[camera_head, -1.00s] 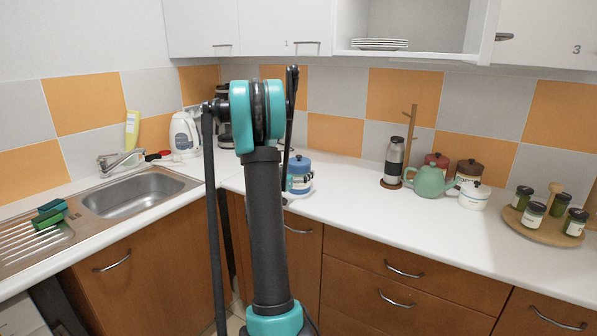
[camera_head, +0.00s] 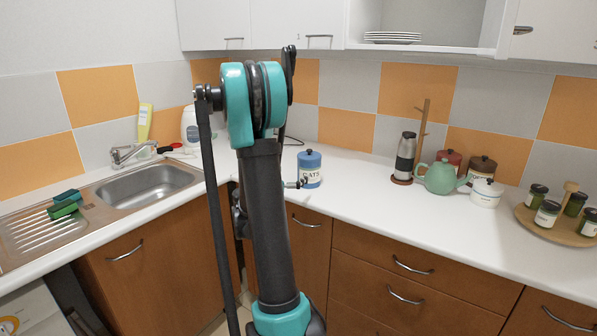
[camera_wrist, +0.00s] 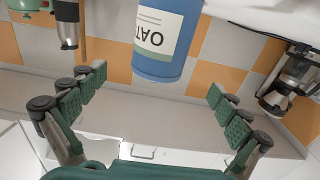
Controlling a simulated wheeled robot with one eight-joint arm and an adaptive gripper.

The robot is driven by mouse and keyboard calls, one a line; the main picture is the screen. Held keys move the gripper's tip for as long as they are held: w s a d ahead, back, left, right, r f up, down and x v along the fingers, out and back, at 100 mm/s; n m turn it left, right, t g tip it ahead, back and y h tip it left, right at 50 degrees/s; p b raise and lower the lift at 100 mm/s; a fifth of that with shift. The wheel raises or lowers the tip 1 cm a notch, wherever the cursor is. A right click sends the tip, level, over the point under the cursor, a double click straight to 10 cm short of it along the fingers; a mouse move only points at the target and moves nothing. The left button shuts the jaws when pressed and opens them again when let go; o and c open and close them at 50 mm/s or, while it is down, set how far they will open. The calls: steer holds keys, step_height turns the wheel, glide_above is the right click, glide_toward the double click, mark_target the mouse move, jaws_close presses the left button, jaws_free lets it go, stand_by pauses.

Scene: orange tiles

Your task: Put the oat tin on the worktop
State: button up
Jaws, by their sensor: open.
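The oat tin (camera_head: 310,172) is blue with a pale label and a blue lid, and it stands upright on the white worktop (camera_head: 365,208) near the corner. In the wrist view, which is upside down, the tin (camera_wrist: 165,45) is at the top centre with its label inverted. My gripper (camera_wrist: 158,81) is open, with its green-padded fingers spread to either side and the tin beyond the tips, apart from them. In the head view a fingertip shows just left of the tin; the rest of the gripper is hidden behind my arm.
A grey flask (camera_head: 405,156), a green teapot (camera_head: 440,178), a white pot (camera_head: 486,193) and a round tray of jars (camera_head: 553,231) stand to the right. The sink (camera_head: 148,190) is on the left. A coffee maker (camera_wrist: 290,75) shows in the wrist view. The worktop right of the tin is clear.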

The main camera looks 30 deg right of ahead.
steer(key=shift+s+a, duration=0.1)
steer(key=shift+a, duration=0.25)
steer(key=s+a+f+n+g+y, duration=0.1)
steer(key=s+a+f+n+y, duration=0.3)
steer(key=s+a, duration=0.4)
steer(key=s+a+f+n+y, duration=0.5)
steer(key=s+a+f+y, duration=0.2)
steer(key=a, duration=0.7)
steer(key=s+a+f+n+g+y, duration=0.1)
steer(key=s+a+f+n+y, duration=0.3)
steer(key=s+a, duration=0.5)
steer(key=shift+a+f+n+g+y, duration=0.3)
steer(key=shift+a+f+y, duration=0.45)
steer(key=shift+a, duration=0.35)
steer(key=shift+s+r, duration=0.1)
